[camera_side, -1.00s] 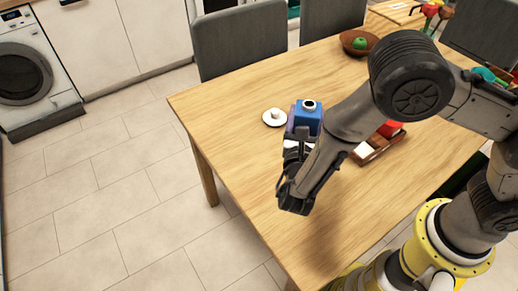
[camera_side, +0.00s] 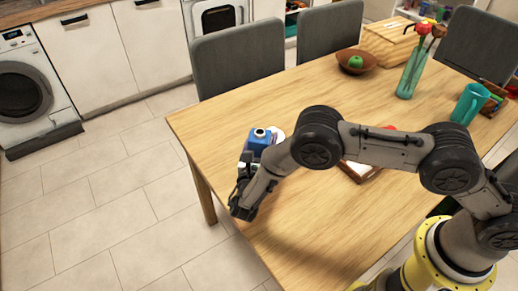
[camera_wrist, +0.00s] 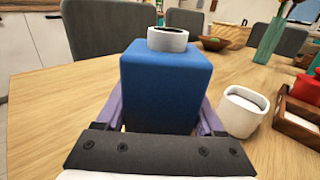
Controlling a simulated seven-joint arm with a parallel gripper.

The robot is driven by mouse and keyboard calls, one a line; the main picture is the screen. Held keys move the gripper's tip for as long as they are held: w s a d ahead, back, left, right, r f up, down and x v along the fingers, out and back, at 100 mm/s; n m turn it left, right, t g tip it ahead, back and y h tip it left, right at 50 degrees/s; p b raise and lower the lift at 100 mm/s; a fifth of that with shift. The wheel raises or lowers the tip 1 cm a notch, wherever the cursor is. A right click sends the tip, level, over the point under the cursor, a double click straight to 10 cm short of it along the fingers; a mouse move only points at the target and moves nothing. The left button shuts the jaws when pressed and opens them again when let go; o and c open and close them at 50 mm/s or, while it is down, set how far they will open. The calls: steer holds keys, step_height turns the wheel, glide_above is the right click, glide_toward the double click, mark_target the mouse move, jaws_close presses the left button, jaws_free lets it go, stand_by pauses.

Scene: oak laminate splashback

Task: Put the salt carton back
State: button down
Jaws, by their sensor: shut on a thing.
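The salt carton (camera_side: 261,138) is a blue box with a round white spout on top. My gripper (camera_side: 247,160) is shut on it near the table's left side. In the wrist view the carton (camera_wrist: 166,85) stands upright between the purple fingers of my gripper (camera_wrist: 163,112). The carton's lower part is hidden by the gripper, so I cannot tell whether it touches the table.
A white cup (camera_wrist: 243,110) stands close to the right of the carton in the wrist view. A wooden tray (camera_wrist: 299,127) with a red item is farther right. A bowl (camera_side: 357,62) with a green fruit, a vase (camera_side: 411,75) and a teal mug (camera_side: 470,104) stand farther back.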

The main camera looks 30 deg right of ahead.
steer(key=shift+w+a+f, duration=0.1)
steer(key=shift+w+f, duration=0.4)
steer(key=shift+f, duration=1.5)
steer(key=shift+f, duration=0.15)
jaws_free()
steer(key=v, duration=1.2)
